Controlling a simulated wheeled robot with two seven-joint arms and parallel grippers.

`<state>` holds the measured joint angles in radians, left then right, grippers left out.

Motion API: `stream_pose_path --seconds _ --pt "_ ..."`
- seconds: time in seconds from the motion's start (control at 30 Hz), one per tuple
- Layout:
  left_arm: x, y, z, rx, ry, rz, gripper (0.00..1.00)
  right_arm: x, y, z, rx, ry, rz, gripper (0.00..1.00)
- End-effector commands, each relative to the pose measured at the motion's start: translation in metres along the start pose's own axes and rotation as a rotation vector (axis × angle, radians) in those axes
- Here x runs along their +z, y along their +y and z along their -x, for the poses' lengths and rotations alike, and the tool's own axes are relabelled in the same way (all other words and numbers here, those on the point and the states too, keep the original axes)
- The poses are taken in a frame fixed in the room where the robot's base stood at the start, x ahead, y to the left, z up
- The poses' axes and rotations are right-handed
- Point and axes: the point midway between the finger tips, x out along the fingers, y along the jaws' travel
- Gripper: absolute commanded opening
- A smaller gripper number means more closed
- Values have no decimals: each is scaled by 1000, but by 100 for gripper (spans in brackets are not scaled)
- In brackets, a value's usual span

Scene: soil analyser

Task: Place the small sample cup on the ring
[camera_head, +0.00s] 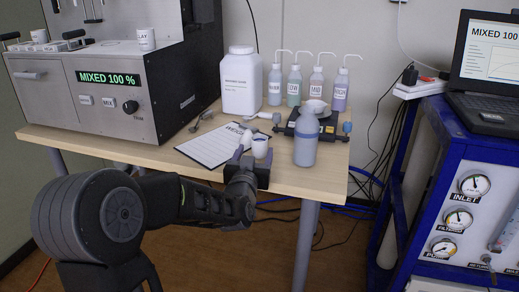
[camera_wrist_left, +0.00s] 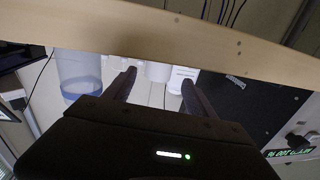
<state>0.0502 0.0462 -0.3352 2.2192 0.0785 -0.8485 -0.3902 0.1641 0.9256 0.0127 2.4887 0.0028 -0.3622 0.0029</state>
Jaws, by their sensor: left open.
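A small white cup (camera_head: 260,146) stands near the front edge of the wooden table, beside the paper sheet. My left gripper (camera_head: 254,158) reaches in over the table's front edge, with its fingers open around or just before the cup; the head view does not settle which. In the left wrist view, the open fingers (camera_wrist_left: 158,80) point toward white objects (camera_wrist_left: 157,72), partly hidden by the fingers. A cup marked CLAY (camera_head: 146,39) and another white cup (camera_head: 39,35) stand on the grey analyser (camera_head: 95,98). I cannot make out the ring clearly. My right gripper is not in view.
A translucent blue-grey bottle (camera_head: 305,138) stands close to the right of my gripper, before a black device (camera_head: 328,125). A large white jug (camera_head: 241,80) and several wash bottles (camera_head: 294,86) stand behind. A printed sheet (camera_head: 212,145) lies left of the cup.

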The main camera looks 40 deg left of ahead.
Motion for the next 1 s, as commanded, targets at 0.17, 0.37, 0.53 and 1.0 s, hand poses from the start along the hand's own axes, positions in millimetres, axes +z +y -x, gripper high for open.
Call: stream_pose_path --seconds 0.17,0.37,0.53,1.0 --pt "0 3 -26 1 0 -2 65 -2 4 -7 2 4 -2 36" --pt "-2 2 -45 1 0 0 65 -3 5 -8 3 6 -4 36" --pt "-2 2 -45 1 0 0 65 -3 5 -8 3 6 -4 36" --pt "-2 2 -44 1 0 0 60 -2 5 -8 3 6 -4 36"
